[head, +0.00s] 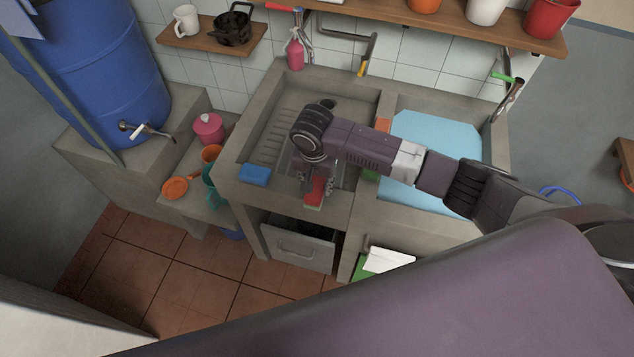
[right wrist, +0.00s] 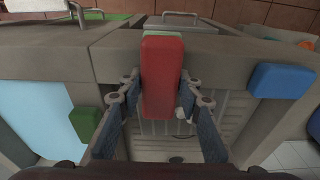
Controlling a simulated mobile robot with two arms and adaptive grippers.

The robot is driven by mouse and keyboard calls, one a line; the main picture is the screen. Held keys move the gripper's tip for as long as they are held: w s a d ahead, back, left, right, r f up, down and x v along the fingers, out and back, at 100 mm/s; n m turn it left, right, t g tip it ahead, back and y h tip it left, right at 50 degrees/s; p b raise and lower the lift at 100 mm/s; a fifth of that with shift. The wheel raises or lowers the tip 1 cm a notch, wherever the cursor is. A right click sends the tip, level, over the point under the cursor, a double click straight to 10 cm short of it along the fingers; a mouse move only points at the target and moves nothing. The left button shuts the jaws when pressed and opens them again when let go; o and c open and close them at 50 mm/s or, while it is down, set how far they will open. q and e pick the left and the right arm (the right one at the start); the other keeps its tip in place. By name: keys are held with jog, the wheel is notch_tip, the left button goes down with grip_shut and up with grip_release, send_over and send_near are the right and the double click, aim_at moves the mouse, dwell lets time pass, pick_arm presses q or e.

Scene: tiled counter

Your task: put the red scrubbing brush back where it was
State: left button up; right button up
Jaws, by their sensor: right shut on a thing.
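The red scrubbing brush (head: 317,188) is above the front of the left, ribbed sink basin, close to its front rim. My right gripper (head: 318,181) reaches down over this basin and is shut on the brush. In the right wrist view the brush (right wrist: 161,75) sits between the two fingers of the gripper (right wrist: 160,88), its long side pointing to the front rim. A pale green part shows at its far end. I cannot tell whether the brush touches the rim. My left gripper is not in view.
A blue sponge (head: 255,174) lies on the rim left of the brush. A green block (right wrist: 86,123) is on the divider beside the light blue right basin (head: 427,140). Taps and a pink bottle (head: 295,54) stand behind.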

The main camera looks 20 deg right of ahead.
aim_at(315, 189)
jog(key=shift+f, duration=0.15)
jog(key=o, duration=1.1)
jog(key=shift+o, duration=0.2)
notch_tip(315, 189, up, 12)
jog(key=s+b, duration=0.1)
jog(key=shift+a+b, duration=0.35)
jog(key=shift+a, duration=0.1)
jog(key=shift+s, duration=0.1)
